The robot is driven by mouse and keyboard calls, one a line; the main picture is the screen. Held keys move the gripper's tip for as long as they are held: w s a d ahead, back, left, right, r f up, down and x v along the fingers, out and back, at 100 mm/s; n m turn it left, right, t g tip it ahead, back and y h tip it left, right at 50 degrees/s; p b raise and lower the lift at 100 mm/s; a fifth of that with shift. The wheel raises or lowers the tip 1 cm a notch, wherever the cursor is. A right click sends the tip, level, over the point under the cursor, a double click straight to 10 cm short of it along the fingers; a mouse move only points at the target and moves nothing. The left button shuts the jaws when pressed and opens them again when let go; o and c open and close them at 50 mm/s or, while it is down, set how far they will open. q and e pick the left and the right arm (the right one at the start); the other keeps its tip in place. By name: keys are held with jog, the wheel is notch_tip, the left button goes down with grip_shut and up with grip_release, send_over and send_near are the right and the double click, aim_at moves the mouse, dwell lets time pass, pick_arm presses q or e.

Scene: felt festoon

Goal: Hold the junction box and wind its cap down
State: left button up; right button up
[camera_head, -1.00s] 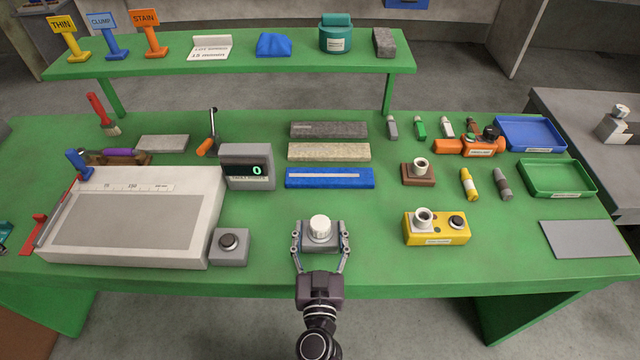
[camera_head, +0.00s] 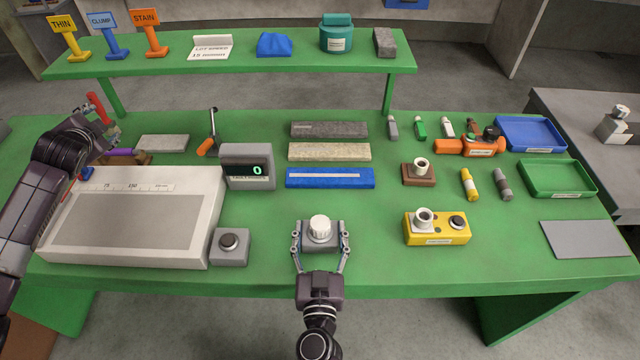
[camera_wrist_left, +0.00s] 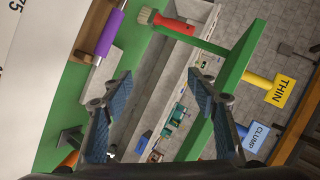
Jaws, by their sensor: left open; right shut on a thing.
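The grey junction box (camera_head: 322,243) sits near the front edge of the green table, with its white ribbed cap (camera_head: 320,228) on top. My right gripper (camera_head: 320,242) is shut on the box, one finger at each side. The cap stands clear above the fingers. My left arm comes in at the left of the head view, over the left part of the table and far from the box. My left gripper (camera_wrist_left: 155,105) shows open and empty in the left wrist view. Neither the box nor its cap shows in the left wrist view.
A pale board (camera_head: 205,250) and a grey button box (camera_head: 232,250) lie left of the junction box. A yellow box (camera_head: 437,238) stands to its right. A raised green shelf (camera_head: 230,68) runs along the back.

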pick_arm(q)
jog(key=w+d+f+g+h, duration=0.1)
jog(key=w+d+f+h, duration=0.15)
jog(key=d, duration=0.75)
jog(key=w+d+f+h, duration=0.1)
jog(key=w+d+h, duration=0.15)
jog(key=d, duration=0.85)
jog(key=s+d+r+m+g+h, duration=0.1)
jog(key=s+d+m+g, duration=0.1)
jog(key=d, duration=1)
jog(key=s+d+r+m+g+h, duration=0.1)
jog(key=s+d+m+g+h, duration=0.1)
jog(key=d, duration=1)
jog(key=m+g+y, duration=0.3)
jog(key=m+g, duration=0.2)
jog(key=g, duration=0.2)
send_near(320, 222)
notch_tip(320, 222, down, 10)
jog(key=shift+d+r, duration=0.1)
jog(key=shift+c, duration=0.3)
